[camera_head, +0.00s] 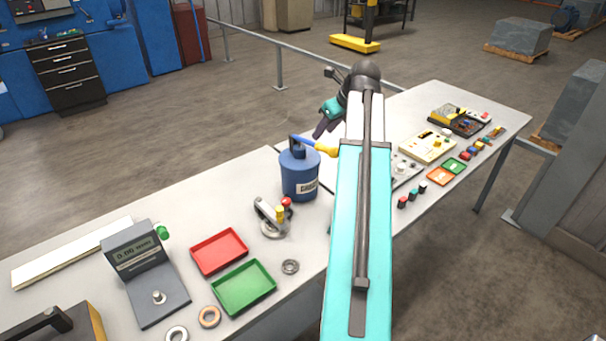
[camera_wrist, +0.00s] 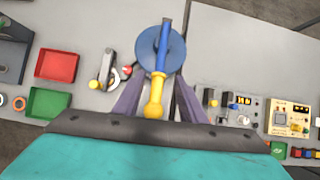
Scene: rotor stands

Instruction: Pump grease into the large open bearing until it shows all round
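The blue grease pot (camera_head: 299,176) stands on the bench with a blue pump lever ending in a yellow knob (camera_head: 327,150). In the wrist view the pot (camera_wrist: 150,50) is at the top centre, its lever pointing toward me. My gripper (camera_head: 319,131) is above and beside the lever. In the wrist view its fingers (camera_wrist: 160,82) are spread either side of the lever, with no visible contact. A metal ring (camera_head: 274,230) sits beside the pot under a grey fixture with red and yellow knobs. A small bearing (camera_head: 290,267) lies in front. I cannot see grease.
A red tray (camera_head: 219,251) and green tray (camera_head: 243,287) lie left of the pot. A grey display stand (camera_head: 147,270) is farther left. A copper ring (camera_head: 210,317) lies near the front. Instruments, including a cream box (camera_head: 427,146), fill the right bench.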

